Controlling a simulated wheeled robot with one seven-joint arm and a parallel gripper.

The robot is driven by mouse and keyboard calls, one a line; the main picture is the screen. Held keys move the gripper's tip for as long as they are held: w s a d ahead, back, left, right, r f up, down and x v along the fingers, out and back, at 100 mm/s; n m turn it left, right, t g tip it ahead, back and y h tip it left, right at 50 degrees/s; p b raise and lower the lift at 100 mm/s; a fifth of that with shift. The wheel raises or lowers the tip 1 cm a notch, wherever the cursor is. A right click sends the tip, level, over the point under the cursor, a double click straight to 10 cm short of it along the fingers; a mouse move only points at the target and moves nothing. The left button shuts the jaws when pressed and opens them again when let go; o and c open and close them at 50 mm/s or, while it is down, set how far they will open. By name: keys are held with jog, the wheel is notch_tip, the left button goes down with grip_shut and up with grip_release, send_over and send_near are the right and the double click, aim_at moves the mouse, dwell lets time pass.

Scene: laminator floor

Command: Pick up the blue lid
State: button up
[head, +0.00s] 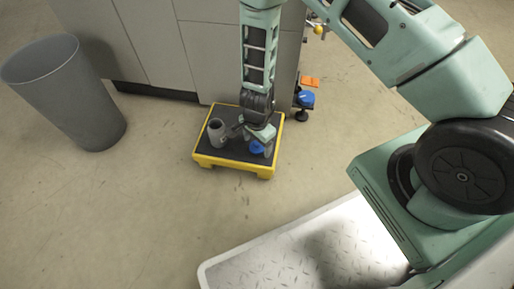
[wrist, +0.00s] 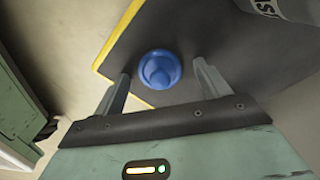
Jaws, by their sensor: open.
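The blue lid (wrist: 159,70) is round with a raised knob and lies on the black top of a low yellow-edged platform. In the head view the lid (head: 256,147) shows near the front right of the platform (head: 236,170), partly hidden by my gripper. My gripper (wrist: 160,82) is open, with one finger on each side of the lid in the wrist view. The fingers look apart from the lid, with nothing held. In the head view my gripper (head: 258,143) points down over the platform. I cannot tell its exact height above the lid.
A grey cup-like container (head: 217,133) stands on the platform left of my gripper. A grey bin (head: 66,92) stands at the left by the grey cabinets (head: 155,45). An orange item (head: 310,81) and a blue item (head: 305,99) are behind right. Floor at front left is clear.

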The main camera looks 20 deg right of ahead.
jog(key=c, duration=1)
jog(key=shift+c, duration=0.2)
jog(key=shift+r, duration=0.1)
